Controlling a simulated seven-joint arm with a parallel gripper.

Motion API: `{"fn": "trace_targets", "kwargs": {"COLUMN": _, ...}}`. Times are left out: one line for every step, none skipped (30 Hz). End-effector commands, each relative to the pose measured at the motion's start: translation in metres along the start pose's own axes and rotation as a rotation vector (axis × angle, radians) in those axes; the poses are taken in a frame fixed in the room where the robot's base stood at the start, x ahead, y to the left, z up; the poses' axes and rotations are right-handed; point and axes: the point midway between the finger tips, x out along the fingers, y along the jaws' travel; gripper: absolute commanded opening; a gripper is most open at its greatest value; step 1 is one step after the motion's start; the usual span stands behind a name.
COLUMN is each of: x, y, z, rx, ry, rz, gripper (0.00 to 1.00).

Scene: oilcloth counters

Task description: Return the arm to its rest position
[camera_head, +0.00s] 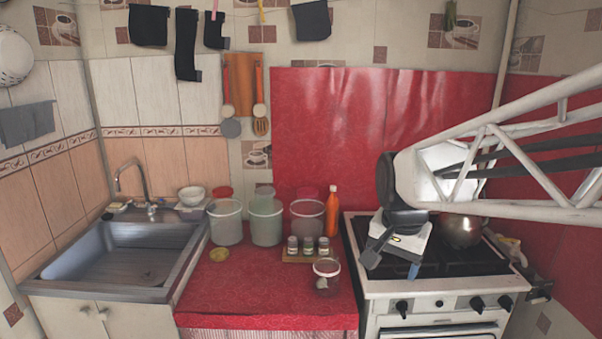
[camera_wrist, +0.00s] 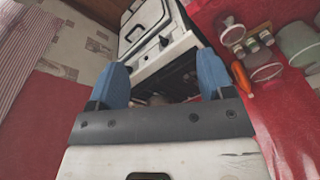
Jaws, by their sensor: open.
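My arm (camera_head: 500,160) reaches in from the right of the head view, a white lattice frame over the stove. My gripper (camera_head: 392,268) hangs from its dark wrist above the front left part of the stove. In the wrist view my gripper (camera_wrist: 163,72) shows two blue fingers spread wide apart, with nothing between them. Parts of the stove top behind the gripper are hidden.
A white stove (camera_head: 440,290) holds a metal pot (camera_head: 460,230). Left of it, the red counter (camera_head: 240,290) bears clear containers (camera_head: 266,222), an orange bottle (camera_head: 332,212), small jars on a wooden rack (camera_head: 300,258) and a glass jar (camera_head: 326,270). A sink (camera_head: 120,255) is far left.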

Motion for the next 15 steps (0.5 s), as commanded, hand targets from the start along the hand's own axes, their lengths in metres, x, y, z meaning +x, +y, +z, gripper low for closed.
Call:
{"fn": "trace_targets", "kwargs": {"x": -0.002, "y": 0.01, "z": 0.013, "rx": -0.038, "ry": 0.005, "rz": -0.003, "gripper": 0.74}}
{"fn": "trace_targets", "kwargs": {"x": -0.002, "y": 0.015, "z": 0.019, "rx": -0.066, "ry": 0.008, "rz": -0.004, "gripper": 0.74}}
{"fn": "trace_targets", "kwargs": {"x": -0.003, "y": 0.022, "z": 0.029, "rx": -0.102, "ry": 0.011, "rz": -0.006, "gripper": 0.74}}
{"fn": "trace_targets", "kwargs": {"x": -0.003, "y": 0.028, "z": 0.036, "rx": -0.129, "ry": 0.013, "rz": -0.007, "gripper": 0.74}}
{"fn": "trace_targets", "kwargs": {"x": -0.003, "y": 0.033, "z": 0.043, "rx": -0.156, "ry": 0.016, "rz": -0.008, "gripper": 0.74}}
{"fn": "trace_targets", "kwargs": {"x": -0.002, "y": 0.04, "z": 0.052, "rx": -0.192, "ry": 0.019, "rz": -0.009, "gripper": 0.74}}
{"fn": "trace_targets", "kwargs": {"x": -0.003, "y": 0.045, "z": 0.059, "rx": -0.219, "ry": 0.022, "rz": -0.01, "gripper": 0.74}}
{"fn": "trace_targets", "kwargs": {"x": -0.002, "y": 0.051, "z": 0.066, "rx": -0.246, "ry": 0.025, "rz": -0.011, "gripper": 0.74}}
{"fn": "trace_targets", "kwargs": {"x": -0.001, "y": 0.058, "z": 0.075, "rx": -0.282, "ry": 0.028, "rz": -0.011, "gripper": 0.74}}
{"fn": "trace_targets", "kwargs": {"x": 0.0, "y": 0.063, "z": 0.082, "rx": -0.309, "ry": 0.031, "rz": -0.012, "gripper": 0.74}}
{"fn": "trace_targets", "kwargs": {"x": 0.001, "y": 0.068, "z": 0.088, "rx": -0.335, "ry": 0.033, "rz": -0.012, "gripper": 0.74}}
{"fn": "trace_targets", "kwargs": {"x": 0.002, "y": 0.074, "z": 0.097, "rx": -0.368, "ry": 0.038, "rz": -0.013, "gripper": 0.74}}
{"fn": "trace_targets", "kwargs": {"x": 0.004, "y": 0.078, "z": 0.103, "rx": -0.392, "ry": 0.039, "rz": -0.013, "gripper": 0.74}}
{"fn": "trace_targets", "kwargs": {"x": 0.005, "y": 0.082, "z": 0.108, "rx": -0.414, "ry": 0.042, "rz": -0.013, "gripper": 0.74}}
{"fn": "trace_targets", "kwargs": {"x": 0.006, "y": 0.087, "z": 0.115, "rx": -0.442, "ry": 0.044, "rz": -0.013, "gripper": 0.74}}
